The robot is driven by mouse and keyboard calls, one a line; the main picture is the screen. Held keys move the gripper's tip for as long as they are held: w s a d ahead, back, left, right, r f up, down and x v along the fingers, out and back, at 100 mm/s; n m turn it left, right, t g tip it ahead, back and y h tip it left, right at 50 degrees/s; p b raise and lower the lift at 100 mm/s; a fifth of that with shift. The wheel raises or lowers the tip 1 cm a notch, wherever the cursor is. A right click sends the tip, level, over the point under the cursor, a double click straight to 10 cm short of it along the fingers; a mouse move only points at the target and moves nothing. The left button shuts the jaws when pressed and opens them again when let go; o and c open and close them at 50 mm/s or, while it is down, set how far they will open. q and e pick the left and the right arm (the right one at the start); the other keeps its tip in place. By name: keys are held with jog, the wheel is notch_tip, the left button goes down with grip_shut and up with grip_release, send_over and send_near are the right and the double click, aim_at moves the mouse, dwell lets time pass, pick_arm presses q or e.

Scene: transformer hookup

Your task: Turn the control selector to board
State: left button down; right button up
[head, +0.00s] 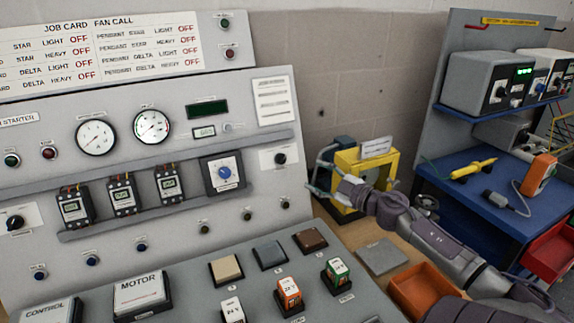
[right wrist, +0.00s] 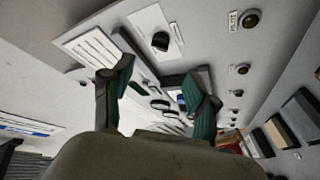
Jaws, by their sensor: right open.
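A black selector knob (head: 280,158) on a white plate sits at the right end of the sloped grey panel. It also shows in the right wrist view, as a black knob (right wrist: 160,41) on its white plate. A similar black knob (head: 15,222) on a white plate is at the panel's far left. The labels are too small to read, so I cannot tell which is the control selector. My right gripper (head: 316,174) is open and empty, just right of the right-hand knob and apart from it. Its spread fingers (right wrist: 158,78) also show in the wrist view. My left gripper is out of view.
A dial with a blue knob (head: 225,173) and several breakers (head: 122,194) sit on the panel's shelf. A yellow-framed device (head: 349,165) stands behind my right gripper. An orange bin (head: 426,290) lies below my right arm. A blue bench (head: 480,185) stands at right.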

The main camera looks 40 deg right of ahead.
aim_at(284, 160)
jog(key=w, duration=0.7)
jog(key=w+a, duration=0.1)
jog(key=w, duration=0.3)
jog(key=shift+w+p, duration=0.3)
grip_shut()
